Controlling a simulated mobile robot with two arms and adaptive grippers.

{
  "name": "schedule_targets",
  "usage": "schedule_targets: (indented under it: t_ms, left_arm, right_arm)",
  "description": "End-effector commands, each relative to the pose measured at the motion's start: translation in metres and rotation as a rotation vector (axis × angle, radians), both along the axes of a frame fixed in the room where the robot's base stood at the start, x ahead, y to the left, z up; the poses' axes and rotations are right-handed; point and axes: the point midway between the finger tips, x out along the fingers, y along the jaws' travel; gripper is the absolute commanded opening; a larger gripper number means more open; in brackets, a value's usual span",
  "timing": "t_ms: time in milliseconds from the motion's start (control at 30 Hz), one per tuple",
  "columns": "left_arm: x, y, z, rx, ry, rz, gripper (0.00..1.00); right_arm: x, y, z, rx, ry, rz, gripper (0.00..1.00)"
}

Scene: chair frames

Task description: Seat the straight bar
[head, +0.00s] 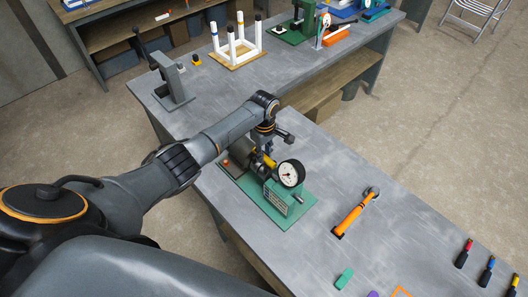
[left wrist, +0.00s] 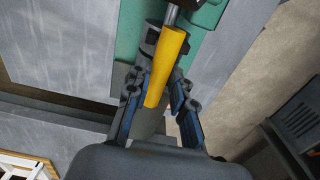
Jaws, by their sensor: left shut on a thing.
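My left gripper (head: 264,146) reaches down over a green-based device (head: 290,205) with a round white dial gauge (head: 291,173). It is shut on a yellow handle (head: 268,160). In the left wrist view the yellow handle (left wrist: 168,62) lies between the blue-lined fingers of the left gripper (left wrist: 157,88), and a metal rod runs from its far end toward the green device. A white frame (head: 236,50) with several upright legs stands on a wooden board on the far table. I cannot tell which piece is the straight bar. My right gripper is out of view.
An orange-handled hammer (head: 354,214) lies right of the device on the grey table (head: 330,165). Several dark-handled tools (head: 488,268) lie at the lower right. A grey upright stand (head: 172,84) and a green machine (head: 298,28) stand on the far table. Bare tabletop lies between.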

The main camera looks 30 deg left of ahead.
Motion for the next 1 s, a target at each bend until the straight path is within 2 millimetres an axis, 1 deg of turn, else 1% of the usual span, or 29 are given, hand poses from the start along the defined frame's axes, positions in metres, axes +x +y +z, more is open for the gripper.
schedule_targets:
  t_ms: [200, 400, 1000]
  left_arm:
    - [0.0, 0.0, -0.009, 0.001, 0.0, 0.001, 0.0]
    - [0.0, 0.0, -0.007, 0.001, 0.0, 0.0, 0.0]
    - [0.0, 0.0, 0.013, 0.0, -0.001, 0.0, 0.0]
  right_arm:
    - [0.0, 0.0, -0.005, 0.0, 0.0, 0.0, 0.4]
    - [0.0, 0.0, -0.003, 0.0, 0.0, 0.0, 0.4]
    - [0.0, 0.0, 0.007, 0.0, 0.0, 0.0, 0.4]
